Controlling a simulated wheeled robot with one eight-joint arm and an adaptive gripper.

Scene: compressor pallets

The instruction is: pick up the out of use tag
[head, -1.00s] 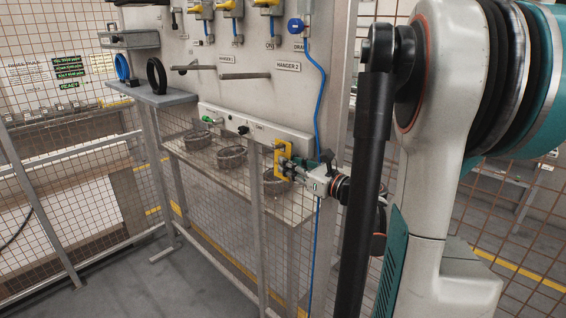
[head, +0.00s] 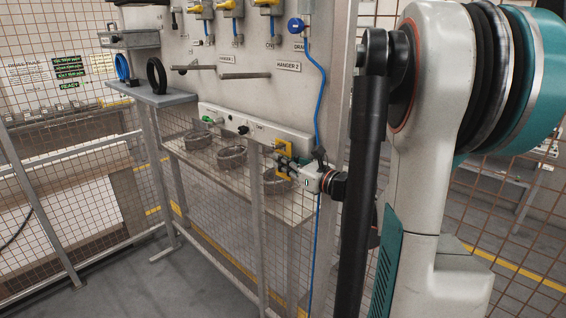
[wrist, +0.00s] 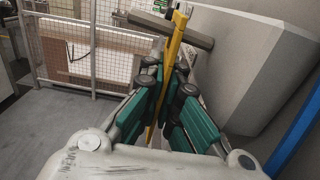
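The out of use tag is a flat yellow plate (head: 285,172), seen at the right end of the control strip, in front of the panel. In the wrist view the tag (wrist: 173,50) appears edge-on as a narrow yellow strip running down between the finger pads. My gripper (head: 284,160) is at the tag, and its fingers cover part of it in the head view. In the wrist view my gripper (wrist: 167,75) has its teal-padded fingers drawn in close on both sides of the tag and looks shut on it. Any lettering on the tag is not readable.
Two hanger bars project from the panel, one of them at HANGER 2 (head: 245,75). A thick bar (wrist: 170,30) crosses behind the tag in the wrist view. A blue hose (head: 319,100) hangs beside my gripper. A mesh shelf (head: 215,175) holds several round metal parts below.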

